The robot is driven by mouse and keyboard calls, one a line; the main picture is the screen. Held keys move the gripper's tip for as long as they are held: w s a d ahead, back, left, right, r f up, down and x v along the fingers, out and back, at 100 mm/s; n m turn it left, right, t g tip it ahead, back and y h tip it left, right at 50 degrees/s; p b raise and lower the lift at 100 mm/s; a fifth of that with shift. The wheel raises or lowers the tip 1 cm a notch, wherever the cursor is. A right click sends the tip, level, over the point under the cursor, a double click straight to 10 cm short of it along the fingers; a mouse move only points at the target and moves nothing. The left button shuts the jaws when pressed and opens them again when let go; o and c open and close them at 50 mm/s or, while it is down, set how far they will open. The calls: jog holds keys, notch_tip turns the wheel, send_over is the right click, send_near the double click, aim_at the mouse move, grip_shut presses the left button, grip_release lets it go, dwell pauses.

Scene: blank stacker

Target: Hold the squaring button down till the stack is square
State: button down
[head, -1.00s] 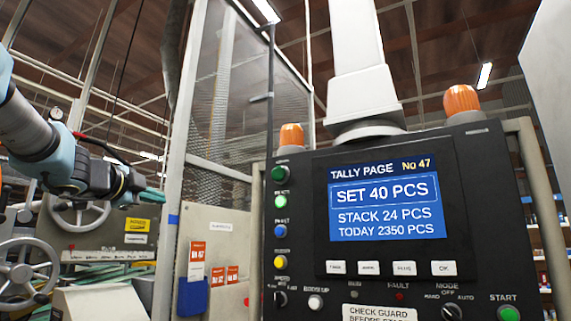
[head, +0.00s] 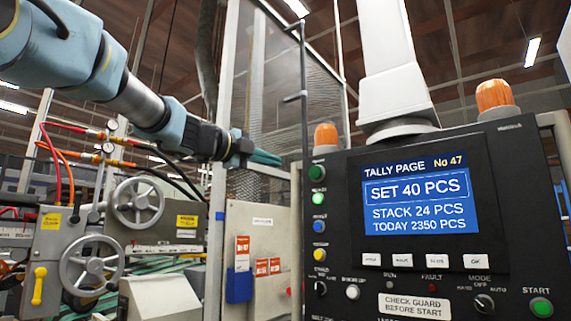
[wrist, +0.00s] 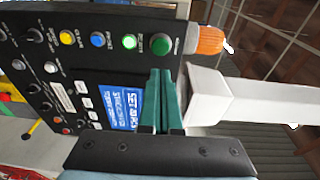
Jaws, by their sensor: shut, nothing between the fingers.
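The black control panel (head: 500,250) stands at the right of the head view. Its left column has a dark green button (head: 316,172), a lit green button (head: 318,198), a blue button (head: 319,226) and a yellow button (head: 319,254). A white button (head: 352,292) sits lower. The small labels are too blurred to tell which is the squaring button. The screen (head: 420,200) reads "SET 40 PCS, STACK 24 PCS". My gripper (head: 272,159) has teal fingers, shut and empty, left of the panel's upper corner. In the wrist view, the fingers (wrist: 160,72) overlap the panel; contact is not visible.
Orange beacons (head: 494,95) top the panel beside a white column (head: 375,60). A mesh guard (head: 270,90) stands behind my gripper. Handwheels (head: 92,262) and a box with a yellow handle (head: 40,285) are at left. A green START button (head: 541,307) is lower right.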

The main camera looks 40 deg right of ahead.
aim_at(313, 172)
jog(key=d+p, duration=0.1)
jog(key=d, duration=0.3)
jog(key=w+d+p, duration=0.1)
jog(key=d, duration=0.3)
jog(key=d+p, duration=0.1)
jog(key=d, duration=0.3)
jog(key=shift+w+d+f+p, duration=0.1)
jog(key=shift+w+d+p, duration=0.2)
jog(key=shift+p, duration=0.1)
